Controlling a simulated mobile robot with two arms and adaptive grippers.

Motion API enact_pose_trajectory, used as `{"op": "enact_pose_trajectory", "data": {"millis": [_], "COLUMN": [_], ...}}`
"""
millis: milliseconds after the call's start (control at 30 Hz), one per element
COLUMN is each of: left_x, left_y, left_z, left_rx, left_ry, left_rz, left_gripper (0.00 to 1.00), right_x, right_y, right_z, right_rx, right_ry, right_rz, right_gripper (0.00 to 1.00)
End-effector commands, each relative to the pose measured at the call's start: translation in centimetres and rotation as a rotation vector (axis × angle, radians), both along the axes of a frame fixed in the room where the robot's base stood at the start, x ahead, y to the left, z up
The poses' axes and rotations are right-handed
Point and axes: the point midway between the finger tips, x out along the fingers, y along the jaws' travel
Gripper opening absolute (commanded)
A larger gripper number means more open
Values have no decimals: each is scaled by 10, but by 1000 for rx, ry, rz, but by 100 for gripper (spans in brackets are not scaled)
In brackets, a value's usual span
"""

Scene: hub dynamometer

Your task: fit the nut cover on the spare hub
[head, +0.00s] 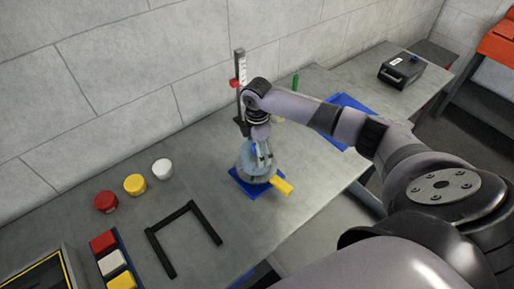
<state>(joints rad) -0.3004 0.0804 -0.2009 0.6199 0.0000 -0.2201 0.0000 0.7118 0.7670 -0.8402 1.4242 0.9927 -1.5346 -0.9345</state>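The hub (246,165), a grey rounded body, sits on a blue pad (240,184) on the grey bench. A yellow block or handle (283,186) sticks out at its lower right. My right gripper (264,158) comes down from above onto the hub's top, its fingers pointing down. It hides part of the hub, and I cannot tell whether its fingers hold anything. Three round caps stand on the bench to the left: red (106,202), yellow (135,184) and white (162,168). Which item is the nut cover is not clear. My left gripper is not in view.
An upright gauge (240,88) with a red slider stands behind the hub. A black U-shaped frame (186,236) and a rack with red, white and yellow blocks (112,262) lie at the front left. A blue sheet (352,103) and a black box (401,70) are farther right.

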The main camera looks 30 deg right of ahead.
Motion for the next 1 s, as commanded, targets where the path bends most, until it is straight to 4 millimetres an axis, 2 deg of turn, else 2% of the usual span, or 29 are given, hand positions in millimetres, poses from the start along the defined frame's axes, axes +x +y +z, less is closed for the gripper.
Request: {"op": "enact_pose_trajectory", "data": {"millis": [700, 733, 833, 1000], "left_x": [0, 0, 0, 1], "left_y": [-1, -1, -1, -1], "left_z": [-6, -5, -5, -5], "left_rx": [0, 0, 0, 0], "left_ry": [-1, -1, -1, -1], "left_rz": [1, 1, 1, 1], "left_gripper": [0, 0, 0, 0], "right_x": [0, 0, 0, 0], "right_y": [0, 0, 0, 0], "right_z": [-12, -12, -12, -12], "right_rx": [0, 0, 0, 0], "right_ry": [0, -1, -1, 0], "right_rz": [0, 0, 1, 0], "right_gripper": [58, 88, 95, 96]}}
